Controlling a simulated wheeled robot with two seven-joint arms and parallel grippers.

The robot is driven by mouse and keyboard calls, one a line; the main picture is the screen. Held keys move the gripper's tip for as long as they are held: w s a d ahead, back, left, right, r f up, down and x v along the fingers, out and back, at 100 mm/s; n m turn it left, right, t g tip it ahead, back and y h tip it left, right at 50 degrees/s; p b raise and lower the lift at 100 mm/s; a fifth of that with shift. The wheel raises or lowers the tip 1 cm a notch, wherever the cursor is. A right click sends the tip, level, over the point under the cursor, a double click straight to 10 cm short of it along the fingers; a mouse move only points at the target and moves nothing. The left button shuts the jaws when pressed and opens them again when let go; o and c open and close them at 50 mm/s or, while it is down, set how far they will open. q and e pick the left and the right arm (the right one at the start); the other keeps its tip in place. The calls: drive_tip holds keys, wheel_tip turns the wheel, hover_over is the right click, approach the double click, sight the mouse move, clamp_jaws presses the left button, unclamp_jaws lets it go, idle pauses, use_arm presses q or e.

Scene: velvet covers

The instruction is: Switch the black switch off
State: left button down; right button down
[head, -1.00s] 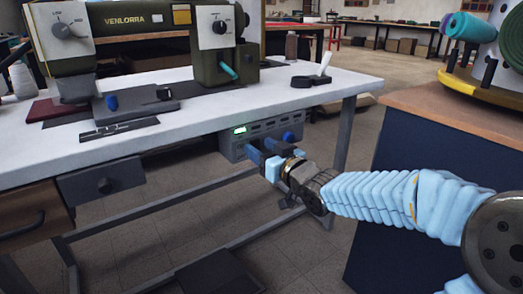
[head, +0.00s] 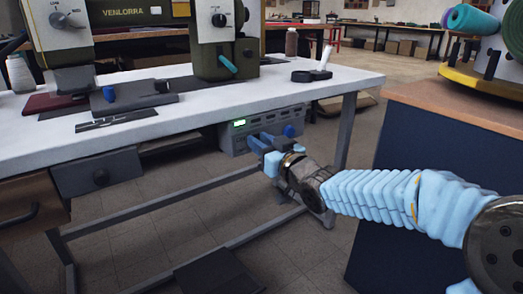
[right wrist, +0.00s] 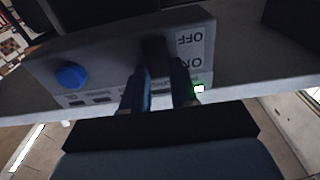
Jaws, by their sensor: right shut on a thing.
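A grey control box (head: 262,125) hangs under the white table at its right end, with a green light (head: 239,123) lit on its front. In the right wrist view, the black switch (right wrist: 155,55) stands out from the box beside the OFF label (right wrist: 189,39) and the ON label (right wrist: 189,63), both upside down. My right gripper (head: 264,143) is at the box front. Its two fingers are shut on the black switch, one on each side, and partly hide it. The green light (right wrist: 199,88) also shows there. My left gripper is not in view.
A blue knob (right wrist: 71,75) sits on the same box face. The white table (head: 180,120) with a sewing machine (head: 140,20) is above the box, and a table leg (head: 346,130) is near my right gripper. A dark blue cabinet (head: 420,190) stands at the right.

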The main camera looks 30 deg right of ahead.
use_arm(q)
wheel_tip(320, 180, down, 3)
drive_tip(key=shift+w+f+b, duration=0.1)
drive_tip(key=shift+b, duration=0.7)
use_arm(e)
drive_tip(key=shift+s+f+t, duration=0.1)
drive_tip(key=shift+f+t, duration=0.2)
drive_tip(key=shift+t, duration=0.6)
drive_tip(key=c, duration=0.9)
unclamp_jaws()
